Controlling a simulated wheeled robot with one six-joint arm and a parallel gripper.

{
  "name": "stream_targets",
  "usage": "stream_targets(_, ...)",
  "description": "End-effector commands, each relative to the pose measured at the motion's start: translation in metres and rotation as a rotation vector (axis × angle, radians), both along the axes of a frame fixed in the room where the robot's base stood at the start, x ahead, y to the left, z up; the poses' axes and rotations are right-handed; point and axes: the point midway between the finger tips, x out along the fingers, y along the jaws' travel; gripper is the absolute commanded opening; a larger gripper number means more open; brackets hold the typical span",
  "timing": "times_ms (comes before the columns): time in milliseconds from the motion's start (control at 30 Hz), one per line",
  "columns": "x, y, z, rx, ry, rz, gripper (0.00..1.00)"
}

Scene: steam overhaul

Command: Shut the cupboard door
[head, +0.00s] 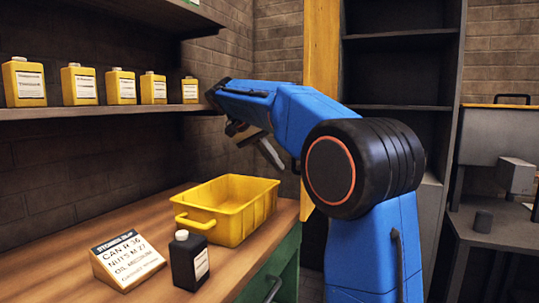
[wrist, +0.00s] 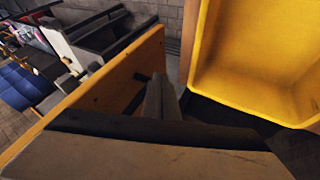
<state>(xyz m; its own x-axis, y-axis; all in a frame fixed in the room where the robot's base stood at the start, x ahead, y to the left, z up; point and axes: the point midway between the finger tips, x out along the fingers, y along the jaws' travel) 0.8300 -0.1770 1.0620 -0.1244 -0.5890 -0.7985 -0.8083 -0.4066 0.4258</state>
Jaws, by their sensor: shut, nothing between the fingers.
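The cupboard (head: 397,70) is a tall dark unit with open shelves, behind my arm in the head view. The yellow-orange door (head: 321,50) stands open at its left side, its lower part partly hidden by my arm. The orange panel (wrist: 95,100) running diagonally in the wrist view looks like this door. My gripper (head: 270,152) is shut and empty, left of the door and above the bench's right end. In the wrist view its fingers (wrist: 160,92) are close beside the panel; I cannot tell whether they touch it.
A yellow tub (head: 228,205) stands on the wooden bench (head: 165,205) below my gripper, and fills the right of the wrist view (wrist: 255,55). A sign (head: 128,260) and a black bottle (head: 189,262) stand nearby. Several yellow bottles line the wall shelf (head: 110,111). A grey table (head: 500,230) is right.

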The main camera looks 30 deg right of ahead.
Motion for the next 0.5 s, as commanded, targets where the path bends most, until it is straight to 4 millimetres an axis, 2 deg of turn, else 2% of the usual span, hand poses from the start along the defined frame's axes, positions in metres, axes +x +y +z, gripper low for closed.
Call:
stream_targets(200,-0.006,-0.024,-0.031,0.000,0.001,-0.002,0.00)
stream_targets(500,-0.032,-0.045,-0.030,0.000,-0.001,0.000,0.00)
